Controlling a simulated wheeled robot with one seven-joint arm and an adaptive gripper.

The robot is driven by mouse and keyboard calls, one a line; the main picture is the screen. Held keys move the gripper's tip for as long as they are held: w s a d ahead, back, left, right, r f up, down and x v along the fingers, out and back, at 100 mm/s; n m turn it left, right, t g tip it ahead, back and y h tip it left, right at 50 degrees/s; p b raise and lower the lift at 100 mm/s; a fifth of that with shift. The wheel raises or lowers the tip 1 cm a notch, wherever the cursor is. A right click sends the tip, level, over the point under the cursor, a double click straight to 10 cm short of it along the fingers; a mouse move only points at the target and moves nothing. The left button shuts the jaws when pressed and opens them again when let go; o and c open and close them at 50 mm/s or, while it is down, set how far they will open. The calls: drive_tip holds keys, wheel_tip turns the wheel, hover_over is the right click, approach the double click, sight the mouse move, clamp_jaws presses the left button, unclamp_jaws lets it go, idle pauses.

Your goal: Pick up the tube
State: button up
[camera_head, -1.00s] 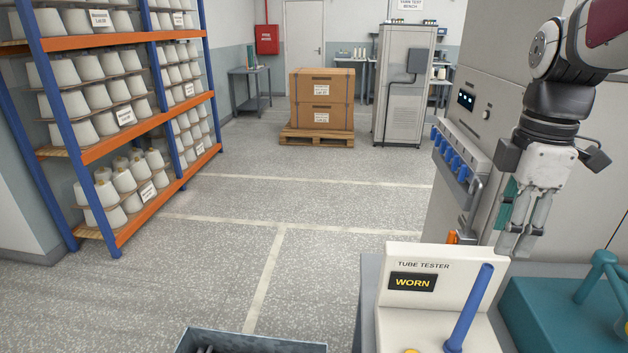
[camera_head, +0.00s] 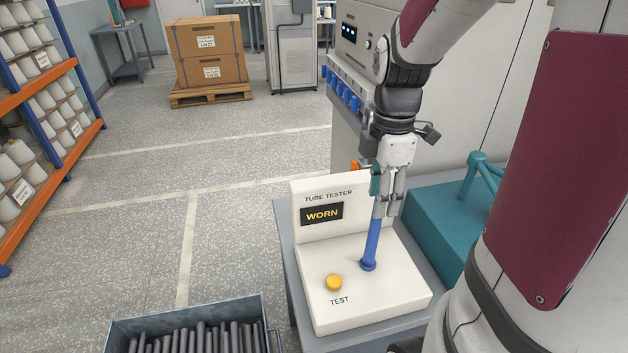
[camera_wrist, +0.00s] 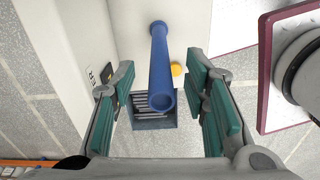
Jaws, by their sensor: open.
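A blue tube (camera_head: 371,243) stands nearly upright on the white tube tester (camera_head: 386,292), whose screen (camera_head: 322,214) reads "WORN". My gripper (camera_head: 381,206) points down at the tube's top end in the head view, and its fingers hide that end. In the wrist view the tube (camera_wrist: 161,68) runs from the tester up to its open round end, which lies between the teal finger pads of my gripper (camera_wrist: 166,108). The fingers are apart, with a gap on both sides of the tube.
A yellow test button (camera_head: 334,282) is on the tester's base. A grey bin (camera_head: 190,313) of dark tubes stands at the front left. A teal block with a rail (camera_head: 437,222) is right of the tester.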

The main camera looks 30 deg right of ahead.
wheel_tip(320, 180, down, 2)
drive_tip(key=shift+f, duration=0.15)
clamp_jaws()
idle(0.3)
